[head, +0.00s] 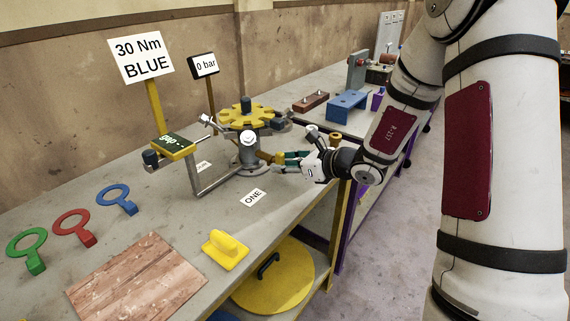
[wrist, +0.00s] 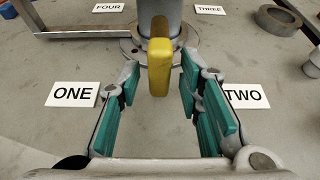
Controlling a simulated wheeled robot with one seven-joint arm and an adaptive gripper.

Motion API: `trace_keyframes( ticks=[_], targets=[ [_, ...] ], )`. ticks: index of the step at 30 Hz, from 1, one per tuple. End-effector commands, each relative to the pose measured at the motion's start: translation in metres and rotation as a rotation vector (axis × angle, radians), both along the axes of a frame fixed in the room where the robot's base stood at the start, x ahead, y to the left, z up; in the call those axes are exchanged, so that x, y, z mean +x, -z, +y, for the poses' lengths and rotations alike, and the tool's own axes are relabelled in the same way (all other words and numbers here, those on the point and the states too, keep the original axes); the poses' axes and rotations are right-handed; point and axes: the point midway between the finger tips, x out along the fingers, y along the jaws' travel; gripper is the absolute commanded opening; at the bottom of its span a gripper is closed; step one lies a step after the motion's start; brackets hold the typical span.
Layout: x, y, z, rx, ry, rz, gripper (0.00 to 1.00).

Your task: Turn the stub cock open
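The stub cock shows as a yellow lever (wrist: 159,68) on the grey upright pipe (wrist: 160,12) in the wrist view. In the head view the lever (head: 265,156) sticks out from the side of the grey pipe body (head: 247,152), low above the bench. My gripper (wrist: 160,92) is open, its teal-padded fingers on either side of the lever with a gap on both sides. The lever's end lies between the fingertips, and I see no contact. In the head view my gripper (head: 279,157) reaches in from the right. The lever's joint with the pipe is partly hidden.
Labels ONE (wrist: 73,94) and TWO (wrist: 246,95) lie on the bench. A yellow handwheel (head: 248,115) tops the pipe. A grey bracket (head: 212,180) stands to its left. Green, red and blue ring tools and a yellow handled block (head: 225,249) lie nearer.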

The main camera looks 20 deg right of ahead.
Motion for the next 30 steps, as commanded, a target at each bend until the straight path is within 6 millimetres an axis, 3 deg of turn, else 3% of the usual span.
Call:
trace_keyframes(
  ticks=[11,30],
  targets=[
    [-0.004,-0.002,-0.003,0.001,0.0,0.0,0.37],
    [-0.083,-0.043,-0.06,0.001,0.001,-0.001,0.37]
  ],
)
